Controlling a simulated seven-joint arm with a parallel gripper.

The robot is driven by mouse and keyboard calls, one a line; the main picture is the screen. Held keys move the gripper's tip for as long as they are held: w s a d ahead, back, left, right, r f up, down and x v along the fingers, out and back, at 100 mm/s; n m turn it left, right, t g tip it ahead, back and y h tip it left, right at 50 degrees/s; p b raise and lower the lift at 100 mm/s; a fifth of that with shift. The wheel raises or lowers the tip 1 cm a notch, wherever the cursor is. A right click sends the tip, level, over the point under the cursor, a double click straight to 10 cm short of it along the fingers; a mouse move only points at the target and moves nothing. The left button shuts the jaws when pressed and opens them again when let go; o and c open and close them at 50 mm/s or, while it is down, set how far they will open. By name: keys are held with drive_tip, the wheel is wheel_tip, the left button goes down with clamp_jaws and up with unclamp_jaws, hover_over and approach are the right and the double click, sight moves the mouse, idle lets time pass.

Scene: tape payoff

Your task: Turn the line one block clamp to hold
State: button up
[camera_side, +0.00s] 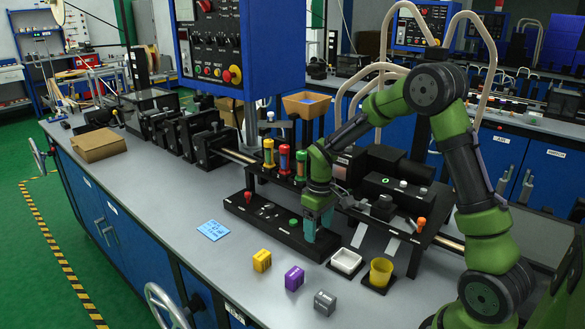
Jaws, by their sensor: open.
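My gripper (318,228) points down at the right part of a long black base (262,222) on the grey bench, its teal fingers apart. I cannot tell whether they touch anything on the base. The base carries a red knob (248,197), small silvery parts near its middle and a green knob (293,222) just left of my fingers. I cannot tell which part is the line one block clamp or how it is set. My fingers and wrist hide part of the base's right end.
Yellow (262,261), purple (294,278) and grey (325,302) blocks stand in front of the base. A white dish (346,262) and yellow cup (381,272) are to the right. Coloured cylinders (284,160) stand behind. A blue note (213,230) lies left, with clear bench around it.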

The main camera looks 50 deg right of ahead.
sight(319, 229)
wheel_tip(319, 229, up, 17)
idle(0.5)
drive_tip(key=s+a+r+m+t+y, duration=0.2)
drive_tip(key=s+a+m+t, duration=0.2)
drive_tip(key=s+a, duration=0.9)
drive_tip(key=s+t, duration=0.3)
drive_tip(key=shift+s+a+r, duration=0.15)
drive_tip(key=shift+s+r, duration=0.05)
drive_tip(key=shift+r, duration=0.2)
drive_tip(key=shift+c, duration=0.5)
